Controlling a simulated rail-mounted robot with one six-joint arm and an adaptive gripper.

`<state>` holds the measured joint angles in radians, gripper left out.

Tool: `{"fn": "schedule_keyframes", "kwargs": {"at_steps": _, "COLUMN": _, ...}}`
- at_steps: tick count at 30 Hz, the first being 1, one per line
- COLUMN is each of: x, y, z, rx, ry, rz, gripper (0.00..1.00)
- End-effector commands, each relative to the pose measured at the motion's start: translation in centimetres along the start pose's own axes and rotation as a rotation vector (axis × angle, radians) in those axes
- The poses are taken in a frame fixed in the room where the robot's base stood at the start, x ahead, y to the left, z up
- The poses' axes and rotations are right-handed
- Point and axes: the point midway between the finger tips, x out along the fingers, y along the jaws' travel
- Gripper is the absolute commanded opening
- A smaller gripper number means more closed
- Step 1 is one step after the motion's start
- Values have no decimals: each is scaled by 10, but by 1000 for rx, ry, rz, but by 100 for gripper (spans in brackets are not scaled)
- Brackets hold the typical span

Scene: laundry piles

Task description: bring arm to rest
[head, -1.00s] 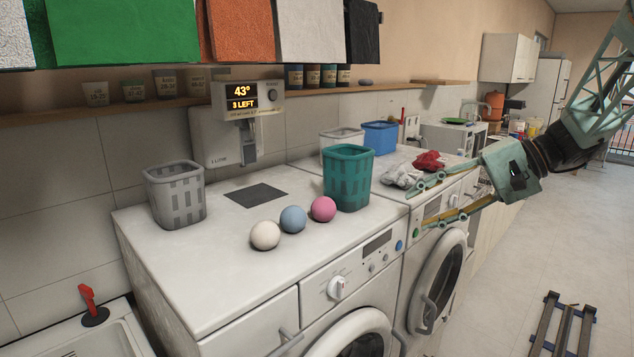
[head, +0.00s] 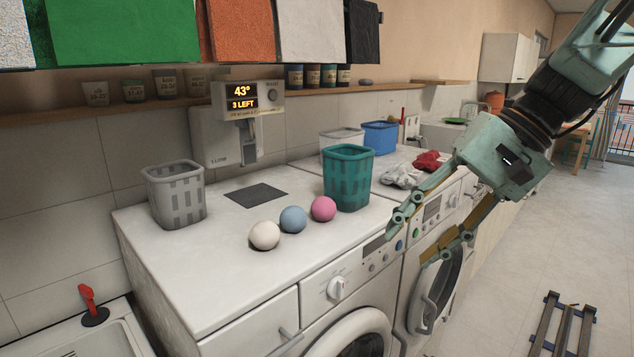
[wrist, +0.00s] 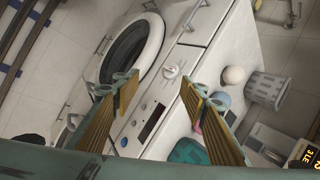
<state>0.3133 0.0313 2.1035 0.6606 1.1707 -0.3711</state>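My gripper (head: 421,236) is open and empty, in the air in front of the washing machines in the head view. Its fingers point down and to the left, near the front edge of the white worktop (head: 225,285). In the wrist view my gripper (wrist: 150,105) shows two spread fingers with nothing between them. The front of a washing machine (wrist: 172,72) lies beyond them.
A teal basket (head: 347,180) stands on the worktop beside pink (head: 323,209), blue (head: 293,219) and white (head: 264,235) balls. A grey basket (head: 175,195) stands at the left. White and red cloths (head: 428,162) lie farther back. The floor at right is clear around dark rails (head: 563,325).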

Motion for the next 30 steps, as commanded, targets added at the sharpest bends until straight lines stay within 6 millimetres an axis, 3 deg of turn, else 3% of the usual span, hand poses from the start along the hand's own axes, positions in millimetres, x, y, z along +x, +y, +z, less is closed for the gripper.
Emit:
{"fn": "schedule_keyframes", "kwargs": {"at_steps": 12, "x": -4, "y": 7, "z": 73, "rx": -70, "ry": 24, "rz": 149, "gripper": 40}}
{"fn": "schedule_keyframes", "kwargs": {"at_steps": 30, "x": -14, "y": 37, "z": 159, "rx": -178, "ry": 101, "rz": 342, "gripper": 40}}
